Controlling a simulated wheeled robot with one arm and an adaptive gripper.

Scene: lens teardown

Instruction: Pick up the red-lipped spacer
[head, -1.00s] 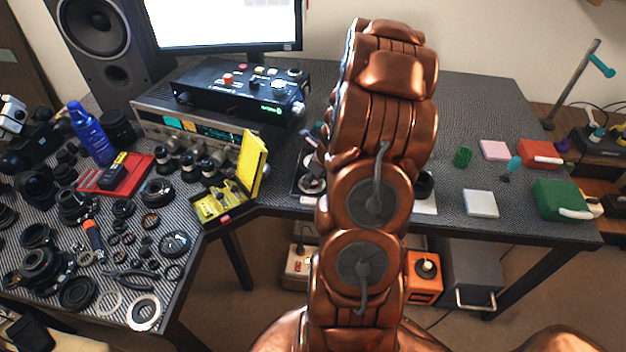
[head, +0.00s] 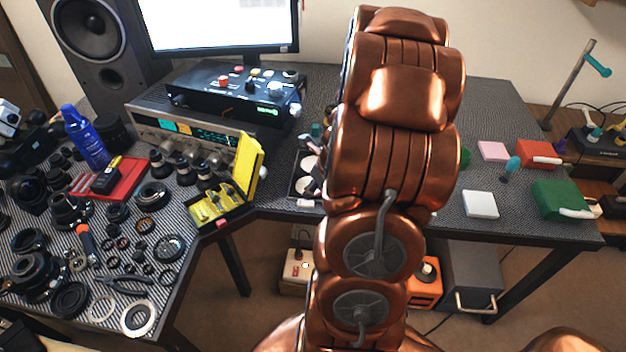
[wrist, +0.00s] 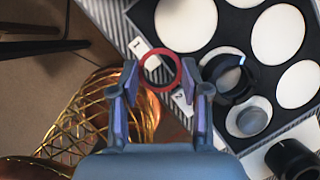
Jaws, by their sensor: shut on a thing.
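The red-lipped spacer shows in the wrist view as a thin red ring (wrist: 160,51). It sits between the two fingertips of my gripper (wrist: 160,74), which is shut on it at its left and right sides. The ring is at the near edge of a black tray (wrist: 217,43) with round white pads, overlapping the edge in the picture. I cannot tell how high above the tray it is. In the head view my arm hides the gripper and the spacer.
The tray also holds a black ring (wrist: 235,94) and a grey disc (wrist: 252,119) close to my right finger. A black cylinder (wrist: 291,158) stands at the lower right. In the head view a yellow case (head: 222,207) stands open left of my arm; a white block (head: 480,204) lies to the right.

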